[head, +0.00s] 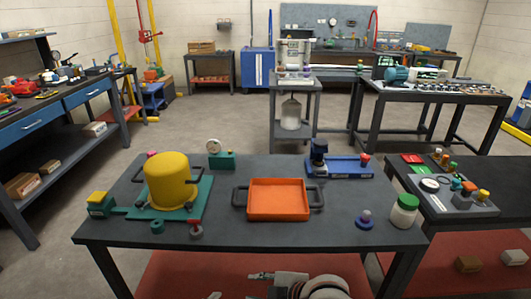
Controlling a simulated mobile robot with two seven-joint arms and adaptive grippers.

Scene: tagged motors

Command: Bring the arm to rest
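On the dark worktable (345,232) stand a yellow domed cylinder (168,180) on a green base, an empty orange tray (277,199) with dark side handles, and a blue fixture (340,166) with a dark upright part and a red knob. Nothing is seen held above the table.
A white jar with a green lid (404,212) stands near the right edge. A gauge on a green block (218,155) is at the back. A second table (460,190) with small parts adjoins at right. A blue-drawer bench (55,108) is at left. Floor behind is open.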

